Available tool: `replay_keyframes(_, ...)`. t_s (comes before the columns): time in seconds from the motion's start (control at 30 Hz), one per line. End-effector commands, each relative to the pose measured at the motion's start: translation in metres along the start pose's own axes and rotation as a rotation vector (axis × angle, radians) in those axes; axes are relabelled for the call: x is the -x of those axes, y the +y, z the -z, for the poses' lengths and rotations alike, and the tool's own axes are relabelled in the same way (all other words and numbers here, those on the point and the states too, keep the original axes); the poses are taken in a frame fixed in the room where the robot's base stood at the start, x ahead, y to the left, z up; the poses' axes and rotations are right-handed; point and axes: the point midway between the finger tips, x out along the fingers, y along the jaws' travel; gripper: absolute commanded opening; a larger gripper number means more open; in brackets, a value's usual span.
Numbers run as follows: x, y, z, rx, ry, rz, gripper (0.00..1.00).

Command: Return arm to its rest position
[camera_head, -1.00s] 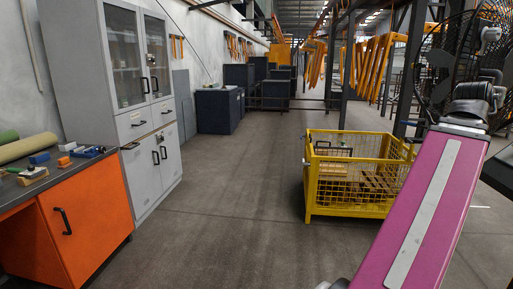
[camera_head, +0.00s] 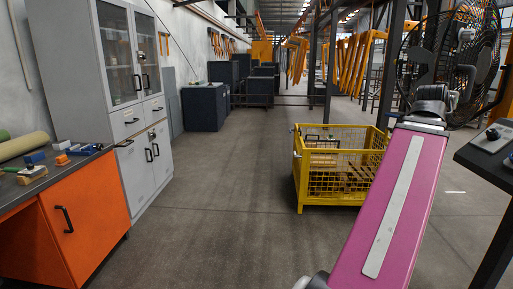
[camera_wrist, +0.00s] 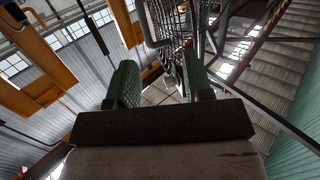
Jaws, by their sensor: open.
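My gripper (camera_wrist: 160,88) shows in the wrist view as two dark green fingers standing apart on a black bar, with nothing between them. It faces up toward the roof structure and hanging orange frames (camera_wrist: 38,65). In the head view my pink arm link rises at the right, in front of the yellow cage; the fingers themselves are not clear there.
A yellow mesh crate (camera_head: 300,182) stands on the floor ahead. An orange workbench (camera_head: 92,205) with small items and a grey cabinet (camera_head: 88,100) are on the left. A large black fan (camera_head: 440,62) and a dark table (camera_head: 470,155) are at right. The middle floor is clear.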

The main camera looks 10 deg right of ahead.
Motion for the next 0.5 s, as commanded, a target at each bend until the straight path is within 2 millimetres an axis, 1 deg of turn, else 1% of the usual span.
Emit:
replay_keyframes(0.03, -0.003, -0.008, -0.008, 0.002, -0.017, 0.012, 0.47)
replay_keyframes(0.17, -0.009, -0.029, -0.030, 0.010, -0.066, 0.042, 0.47)
replay_keyframes(0.27, -0.014, -0.050, -0.051, 0.019, -0.114, 0.072, 0.47)
replay_keyframes(0.37, -0.018, -0.077, -0.081, 0.034, -0.177, 0.111, 0.47)
replay_keyframes(0.47, -0.020, -0.113, -0.118, 0.055, -0.257, 0.161, 0.47)
replay_keyframes(0.5, -0.019, -0.127, -0.134, 0.065, -0.290, 0.181, 0.47)
